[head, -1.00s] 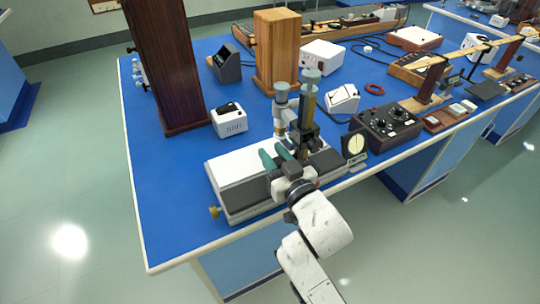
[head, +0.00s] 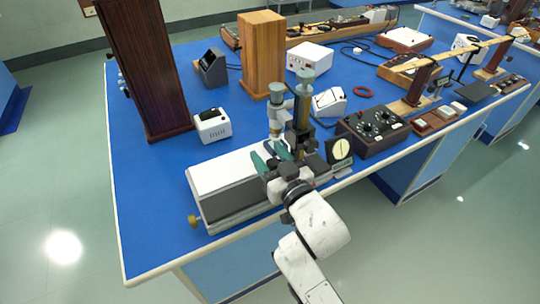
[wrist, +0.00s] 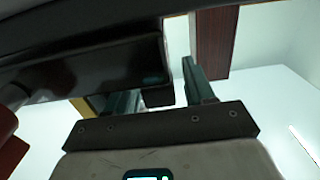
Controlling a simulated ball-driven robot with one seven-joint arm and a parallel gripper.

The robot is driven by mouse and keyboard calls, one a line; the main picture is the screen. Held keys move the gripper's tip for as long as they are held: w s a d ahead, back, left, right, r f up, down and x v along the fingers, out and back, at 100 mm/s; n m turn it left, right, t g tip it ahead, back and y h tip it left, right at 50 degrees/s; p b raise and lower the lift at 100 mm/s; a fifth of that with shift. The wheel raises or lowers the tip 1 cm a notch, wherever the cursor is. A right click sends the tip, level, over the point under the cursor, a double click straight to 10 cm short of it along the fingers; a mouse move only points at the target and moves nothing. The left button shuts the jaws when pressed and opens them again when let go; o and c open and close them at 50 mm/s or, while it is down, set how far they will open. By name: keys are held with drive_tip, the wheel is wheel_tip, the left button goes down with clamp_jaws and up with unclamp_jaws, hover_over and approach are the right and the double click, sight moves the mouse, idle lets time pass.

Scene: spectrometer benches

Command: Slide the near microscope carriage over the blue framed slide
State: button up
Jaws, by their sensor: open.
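The near microscope (head: 302,112) stands upright on its carriage at the right part of a long instrument bed (head: 232,178) with a white top, near the bench's front edge. A second upright tube (head: 276,112) stands just left of it. My gripper (head: 270,154) is at the front left of the carriage, its teal fingers apart. In the wrist view, a dark block (wrist: 158,94) shows between the fingers of my gripper (wrist: 162,88); I cannot tell whether they touch it. I cannot make out the blue framed slide.
A round dial (head: 341,150) stands close to the right of the microscope, with a black knobbed box (head: 373,130) beyond it. A small white meter (head: 212,126) and a dark wooden column (head: 150,75) stand behind the bed. The blue bench (head: 150,215) is clear at the left.

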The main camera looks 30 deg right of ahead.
drive_tip(key=s+b, duration=0.1)
drive_tip(key=s, duration=0.9)
drive_tip(key=shift+s, duration=0.4)
